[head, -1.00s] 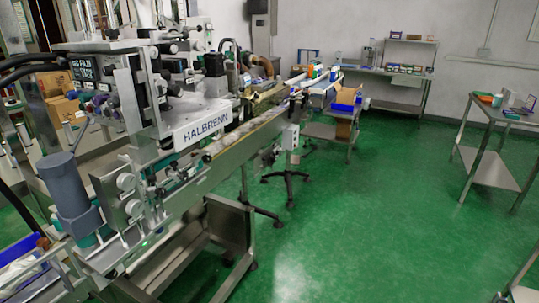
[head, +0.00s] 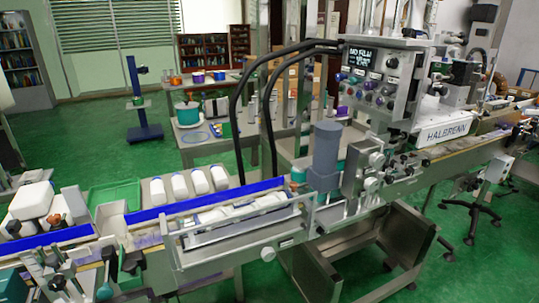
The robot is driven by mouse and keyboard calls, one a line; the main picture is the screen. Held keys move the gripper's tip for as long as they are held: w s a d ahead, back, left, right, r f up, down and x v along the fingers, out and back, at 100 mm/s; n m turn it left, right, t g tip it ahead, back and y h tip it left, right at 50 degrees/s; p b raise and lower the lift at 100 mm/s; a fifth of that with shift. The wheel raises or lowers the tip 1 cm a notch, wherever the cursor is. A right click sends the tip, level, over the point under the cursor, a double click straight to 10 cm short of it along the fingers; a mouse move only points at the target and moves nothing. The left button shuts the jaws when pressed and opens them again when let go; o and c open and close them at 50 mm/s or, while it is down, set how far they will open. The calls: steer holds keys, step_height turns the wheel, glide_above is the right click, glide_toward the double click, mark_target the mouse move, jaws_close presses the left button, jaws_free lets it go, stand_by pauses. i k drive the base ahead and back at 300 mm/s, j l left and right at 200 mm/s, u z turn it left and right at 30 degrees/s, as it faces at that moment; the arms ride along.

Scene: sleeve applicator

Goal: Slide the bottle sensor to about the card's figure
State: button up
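The sleeve applicator (head: 425,112), marked HALBRENN, stands right of centre in the head view. Its control panel (head: 372,75) has a small lit display (head: 363,56) that seems to begin with "NO FILM", above several knobs. A conveyor (head: 215,262) runs from the lower left into the machine. White bottles (head: 255,207) lie on their sides in a railed section of it. I cannot pick out the bottle sensor among the small brackets and knobs (head: 372,183) along the line. No readable card shows. My gripper is not in view.
More white bottles (head: 180,187) lie behind the conveyor beside a green tray (head: 115,196). A grey cylinder (head: 326,155) stands at the infeed. A blue stand (head: 143,105) and a table with a teal pot (head: 187,113) are behind.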

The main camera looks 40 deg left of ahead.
mark_target(393, 164)
steer(key=u, duration=0.55)
steer(key=i+j+z, duration=0.15)
steer(key=i+j, duration=0.15)
steer(key=i, duration=0.2)
steer(key=i+j+z, duration=0.15)
steer(key=i+j, duration=0.2)
steer(key=i, duration=0.15)
